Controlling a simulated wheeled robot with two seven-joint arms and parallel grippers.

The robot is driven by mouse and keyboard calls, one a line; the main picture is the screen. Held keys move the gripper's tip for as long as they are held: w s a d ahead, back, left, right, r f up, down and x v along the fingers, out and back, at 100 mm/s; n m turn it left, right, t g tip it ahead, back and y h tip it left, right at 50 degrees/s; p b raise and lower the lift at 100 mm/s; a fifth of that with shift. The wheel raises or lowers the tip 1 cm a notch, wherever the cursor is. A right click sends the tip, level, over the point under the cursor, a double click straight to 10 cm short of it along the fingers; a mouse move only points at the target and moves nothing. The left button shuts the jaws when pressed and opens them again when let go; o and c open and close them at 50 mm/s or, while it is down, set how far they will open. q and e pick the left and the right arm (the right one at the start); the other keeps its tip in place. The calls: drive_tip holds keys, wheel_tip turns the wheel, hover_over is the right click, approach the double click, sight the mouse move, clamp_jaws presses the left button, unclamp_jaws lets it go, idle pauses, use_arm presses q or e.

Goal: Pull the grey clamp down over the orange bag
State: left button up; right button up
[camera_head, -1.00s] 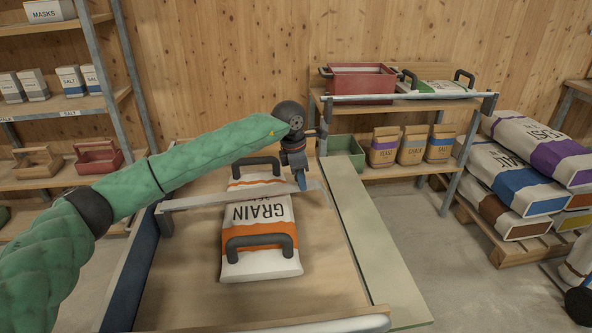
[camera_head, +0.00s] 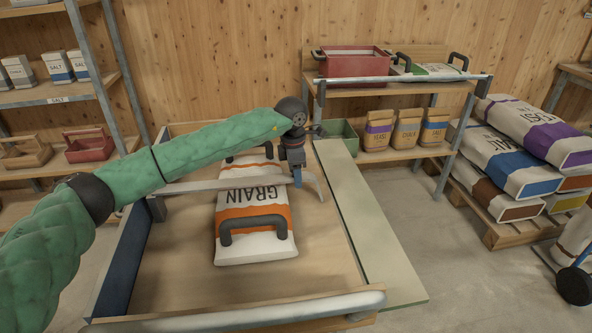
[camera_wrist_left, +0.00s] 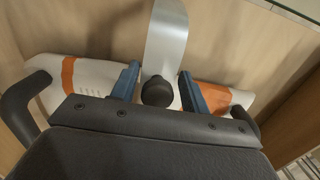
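The grey clamp (camera_head: 215,186) is a long flat bar crossing above the orange and white GRAIN bag (camera_head: 262,248), with a curved right end. A gap to the bag cannot be judged. The bag lies flat on a wooden bed with black handles at both ends. My left gripper (camera_head: 297,180) is at the clamp's right part, beside the bag. In the left wrist view its blue fingers (camera_wrist_left: 158,82) stand either side of the grey clamp (camera_wrist_left: 168,35) and a black knob (camera_wrist_left: 157,92), seemingly closed on the clamp. My right gripper is out of view.
The bed has a dark side wall (camera_head: 128,262) at left and a metal front rail (camera_head: 230,317). A pale green board (camera_head: 372,232) runs along its right. Shelves with small bags and a red crate (camera_head: 353,62) stand behind. Sacks (camera_head: 520,150) are piled on a pallet at right.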

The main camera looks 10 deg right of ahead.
use_arm(q)
drive_tip(key=shift+w, duration=0.15)
drive_tip(key=shift+r, duration=0.75)
drive_tip(key=r, duration=0.3)
drive_tip(key=r+b, duration=0.1)
drive_tip(key=r, duration=0.1)
drive_tip(key=shift+a+r, duration=0.25)
drive_tip(key=shift+r, duration=0.55)
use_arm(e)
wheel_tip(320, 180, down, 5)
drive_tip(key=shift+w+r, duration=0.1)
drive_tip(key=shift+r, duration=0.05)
